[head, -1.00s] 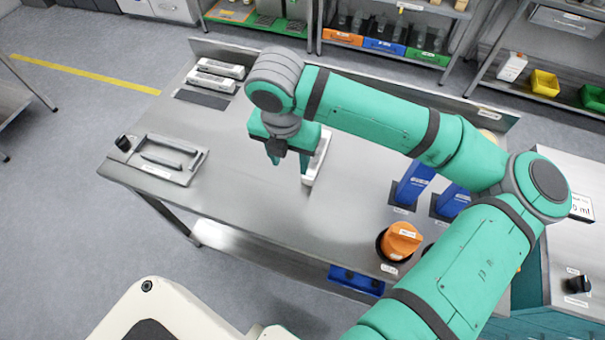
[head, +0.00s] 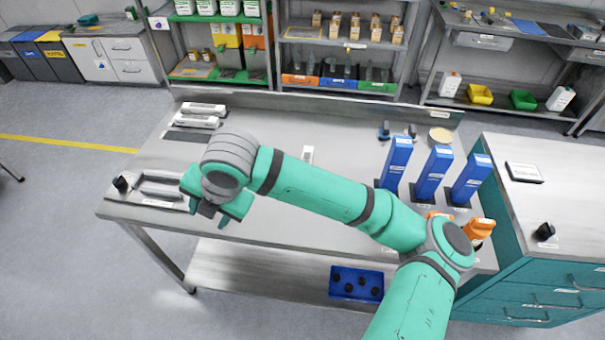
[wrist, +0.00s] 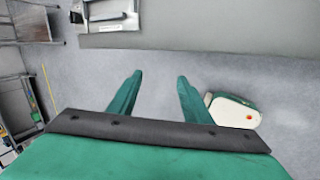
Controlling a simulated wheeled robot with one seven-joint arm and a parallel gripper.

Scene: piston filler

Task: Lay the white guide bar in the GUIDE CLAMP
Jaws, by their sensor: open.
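My gripper (head: 222,212) is open at the front left of the steel table, just right of the guide clamp. In the wrist view, nothing is between the fingers of my gripper (wrist: 159,76). The guide clamp (head: 160,203) is a grey fixture with raised rails and a black knob; my gripper hides its right end. It also shows in the wrist view (wrist: 80,16), at the top left. A white bar (head: 308,153) lies mid-table behind my arm, partly hidden and apart from my gripper. Two more white bars (head: 204,108) (head: 196,121) lie at the back left.
A dark mat (head: 186,136) lies before the back-left bars. Three blue upright blocks (head: 396,162) and orange parts (head: 480,229) stand at the right. A blue bin (head: 356,284) is on the lower shelf. The table's middle front is clear.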

